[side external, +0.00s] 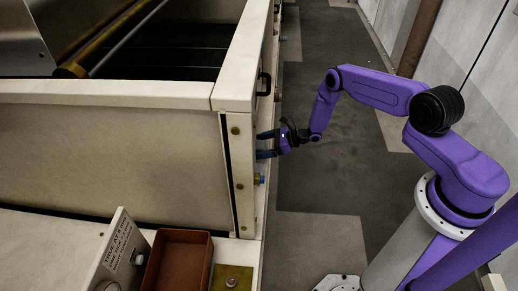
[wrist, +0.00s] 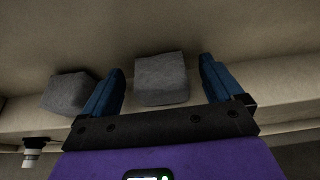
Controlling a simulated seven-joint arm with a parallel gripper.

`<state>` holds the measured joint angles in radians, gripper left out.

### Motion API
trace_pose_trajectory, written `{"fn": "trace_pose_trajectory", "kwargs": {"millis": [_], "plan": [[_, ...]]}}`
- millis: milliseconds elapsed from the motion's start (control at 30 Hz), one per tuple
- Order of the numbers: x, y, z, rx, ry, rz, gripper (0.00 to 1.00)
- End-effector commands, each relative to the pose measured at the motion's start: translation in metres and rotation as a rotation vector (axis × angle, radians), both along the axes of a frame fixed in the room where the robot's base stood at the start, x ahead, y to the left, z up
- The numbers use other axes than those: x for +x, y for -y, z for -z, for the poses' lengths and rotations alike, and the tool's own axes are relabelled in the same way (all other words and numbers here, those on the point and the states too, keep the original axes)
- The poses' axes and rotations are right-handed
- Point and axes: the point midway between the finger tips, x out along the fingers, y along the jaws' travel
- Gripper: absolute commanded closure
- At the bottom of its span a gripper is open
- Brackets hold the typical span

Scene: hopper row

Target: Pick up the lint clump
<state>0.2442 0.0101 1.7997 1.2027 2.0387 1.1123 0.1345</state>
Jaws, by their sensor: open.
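In the wrist view, a grey, rough, block-like lump (wrist: 162,80) that looks like lint sits on a pale ledge (wrist: 285,105) between the two blue fingers of my gripper (wrist: 162,66). Gaps show on both sides of it, and the fingers stand apart. A second, similar grey lump (wrist: 68,93) lies on the ledge just left of the left finger. I cannot tell which lump is the task's clump. In the side external view, my gripper (side external: 264,144) reaches into the right side of the cream machine, and both lumps are hidden there.
The cream machine's wall (side external: 110,160) and corner post (side external: 234,165) stand close left of my gripper. A black handle (side external: 264,83) is above it and a blue fitting (side external: 259,179) below. A rust-brown tray (side external: 182,250) is at lower left. The grey aisle floor (side external: 335,180) is clear.

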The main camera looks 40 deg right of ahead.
Motion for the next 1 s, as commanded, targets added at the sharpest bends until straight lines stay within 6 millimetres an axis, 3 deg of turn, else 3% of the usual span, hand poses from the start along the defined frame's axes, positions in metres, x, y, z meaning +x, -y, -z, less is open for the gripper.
{"fn": "trace_pose_trajectory", "kwargs": {"millis": [67,200,233,767,1000], "plan": [[0.0,0.0,0.0,0.0,0.0,0.0,0.1],[0.0,0.0,0.0,0.0,0.0,0.0,0.55],[0.0,0.0,0.0,0.0,0.0,0.0,0.61],[-0.002,0.002,-0.004,-0.001,0.0,0.001,0.62],[-0.003,0.004,-0.022,0.0,0.0,0.001,0.62]]}}
